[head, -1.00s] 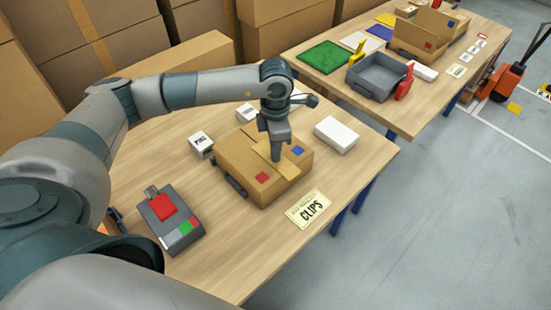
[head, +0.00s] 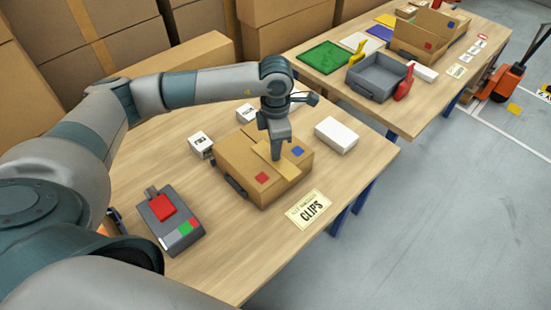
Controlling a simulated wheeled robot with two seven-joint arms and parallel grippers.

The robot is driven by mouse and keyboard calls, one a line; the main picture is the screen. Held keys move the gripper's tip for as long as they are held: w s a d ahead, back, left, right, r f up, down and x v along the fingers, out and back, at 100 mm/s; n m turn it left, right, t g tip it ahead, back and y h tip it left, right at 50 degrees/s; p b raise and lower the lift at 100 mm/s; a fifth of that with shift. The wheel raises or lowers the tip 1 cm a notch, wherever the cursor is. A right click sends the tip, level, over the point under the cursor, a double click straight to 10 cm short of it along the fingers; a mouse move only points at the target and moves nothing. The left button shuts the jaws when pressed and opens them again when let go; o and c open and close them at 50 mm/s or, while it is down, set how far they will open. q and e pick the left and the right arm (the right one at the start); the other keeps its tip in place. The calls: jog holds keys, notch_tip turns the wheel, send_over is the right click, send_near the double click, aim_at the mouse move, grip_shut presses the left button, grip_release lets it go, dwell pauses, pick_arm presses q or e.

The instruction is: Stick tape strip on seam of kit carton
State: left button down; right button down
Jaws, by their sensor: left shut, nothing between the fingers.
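The kit carton (head: 246,177) is a closed brown box on the near wooden table, with a red square and a blue square on its top. A tan tape strip (head: 262,153) lies on the carton's top, along the middle where the flaps meet. My left gripper (head: 276,158) points straight down at the strip, its fingers shut with nothing between them. Its fingertips are at or just above the carton's top; I cannot tell if they touch. The gripper hides part of the strip and seam. My right gripper is not in view.
A grey device with a red top (head: 162,207) stands left of the carton. A white box (head: 336,135), small white boxes (head: 201,142) and a CLIPS card (head: 309,208) lie around it. A second table holds a grey tray (head: 378,92), a green mat (head: 324,57) and an open carton (head: 425,50).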

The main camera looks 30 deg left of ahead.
aim_at(292, 173)
pick_arm(q)
jog(key=shift+d, duration=0.1)
jog(key=s+d, duration=0.3)
jog(key=d, duration=0.7)
jog(key=shift+s+b, duration=0.3)
jog(key=shift+b, duration=0.15)
dwell(1.3)
jog(key=shift+d, duration=0.1)
jog(key=shift+f, duration=0.1)
jog(key=shift+f+b, duration=0.35)
jog(key=shift+b, duration=0.35)
jog(key=shift+w+a+b, duration=0.25)
jog(key=shift+a+b, duration=0.1)
jog(key=shift+a, duration=0.35)
jog(key=shift+w+a+b, duration=0.25)
jog(key=shift+a+b, duration=0.15)
jog(key=shift+a, duration=0.3)
jog(key=shift+w+a+b, duration=0.25)
jog(key=shift+a+b, duration=0.1)
jog(key=shift+a, duration=0.35)
dwell(0.9)
